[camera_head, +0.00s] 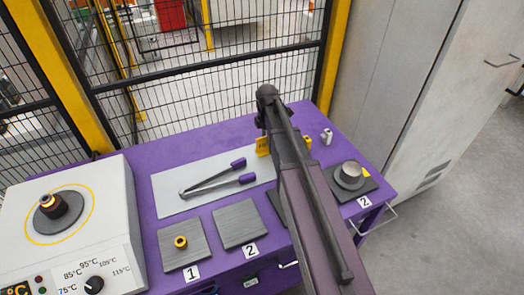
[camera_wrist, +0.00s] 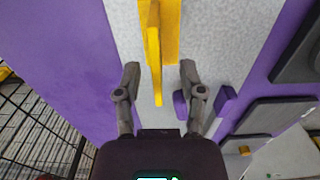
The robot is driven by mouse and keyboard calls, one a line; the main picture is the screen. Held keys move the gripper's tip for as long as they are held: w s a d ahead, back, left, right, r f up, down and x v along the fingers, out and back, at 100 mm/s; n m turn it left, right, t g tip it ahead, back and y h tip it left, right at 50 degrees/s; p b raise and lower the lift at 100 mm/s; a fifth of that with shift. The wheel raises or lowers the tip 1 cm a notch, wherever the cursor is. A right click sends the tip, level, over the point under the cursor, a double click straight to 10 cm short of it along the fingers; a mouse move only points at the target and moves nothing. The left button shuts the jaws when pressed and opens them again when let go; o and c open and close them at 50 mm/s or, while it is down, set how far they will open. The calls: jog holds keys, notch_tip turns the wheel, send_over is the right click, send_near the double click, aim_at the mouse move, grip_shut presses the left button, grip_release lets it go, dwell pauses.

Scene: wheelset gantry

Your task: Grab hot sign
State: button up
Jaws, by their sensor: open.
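The yellow hot sign (camera_head: 262,146) stands on the purple table at the right end of the light grey sheet, partly hidden by my arm. In the wrist view the sign (camera_wrist: 153,50) appears as an upright yellow plate seen nearly edge-on, with a wider yellow part beside it. My gripper (camera_wrist: 159,66) is open, with one finger to each side of the sign's near edge. I see no contact between the fingers and the sign. My arm hides the gripper in the head view.
Tongs with purple handles (camera_head: 240,180) lie on the grey sheet (camera_head: 170,205) left of the sign. Square plates (camera_head: 240,222) lie in front. A heater with a dial (camera_head: 95,284) stands at left. A mesh fence (camera_head: 200,90) runs behind; a cabinet (camera_head: 400,90) stands at right.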

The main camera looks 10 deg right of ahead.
jog(key=shift+f+b, duration=1)
jog(key=shift+f, duration=0.3)
grip_shut()
